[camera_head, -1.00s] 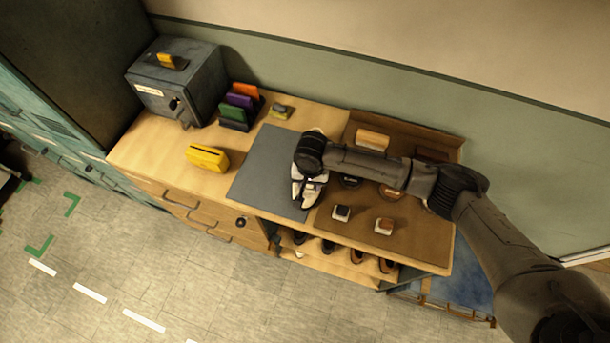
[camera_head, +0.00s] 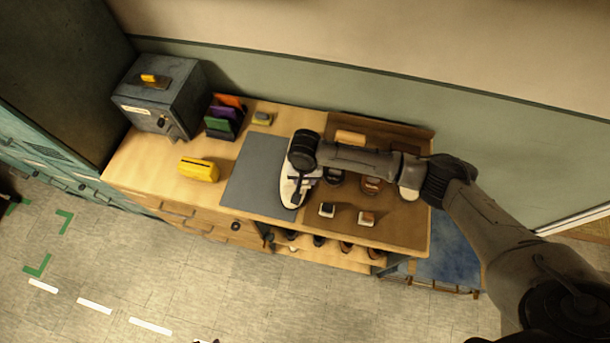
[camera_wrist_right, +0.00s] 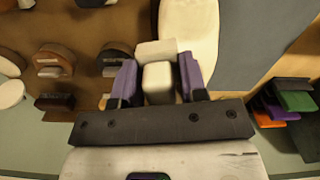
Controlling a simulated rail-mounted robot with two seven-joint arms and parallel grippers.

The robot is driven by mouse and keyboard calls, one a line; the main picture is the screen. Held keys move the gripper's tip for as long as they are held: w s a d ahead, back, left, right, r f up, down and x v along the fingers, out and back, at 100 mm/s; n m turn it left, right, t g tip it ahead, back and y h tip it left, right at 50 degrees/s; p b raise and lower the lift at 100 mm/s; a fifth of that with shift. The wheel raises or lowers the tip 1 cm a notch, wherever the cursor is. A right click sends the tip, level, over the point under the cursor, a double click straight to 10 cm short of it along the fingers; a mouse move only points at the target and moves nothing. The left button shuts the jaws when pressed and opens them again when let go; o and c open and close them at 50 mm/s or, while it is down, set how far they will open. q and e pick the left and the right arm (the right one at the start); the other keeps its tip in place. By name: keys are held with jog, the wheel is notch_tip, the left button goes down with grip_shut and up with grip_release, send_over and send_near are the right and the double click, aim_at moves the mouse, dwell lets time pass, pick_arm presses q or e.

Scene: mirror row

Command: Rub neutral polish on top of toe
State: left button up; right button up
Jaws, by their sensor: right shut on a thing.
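A white shoe (camera_head: 290,190) lies at the seam between the grey mat (camera_head: 258,178) and the brown board. It also shows in the right wrist view (camera_wrist_right: 200,25). My right gripper (camera_wrist_right: 158,78) is over the shoe, its purple fingers shut on a cream block-shaped applicator (camera_wrist_right: 157,83). The applicator's end is at the shoe's edge in that view; I cannot tell whether they touch. In the head view the wrist hides the fingers. Round pots, one dark (camera_head: 332,179), one brown (camera_head: 371,185) and one pale (camera_head: 408,193), stand on the board; I cannot tell which is neutral. My left gripper is not in view.
Two small daubers (camera_head: 326,209) (camera_head: 366,218) sit near the board's front edge. Shoes line the shelf below.

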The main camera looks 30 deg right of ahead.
jog(key=shift+r, duration=1.1)
jog(key=shift+a, duration=0.1)
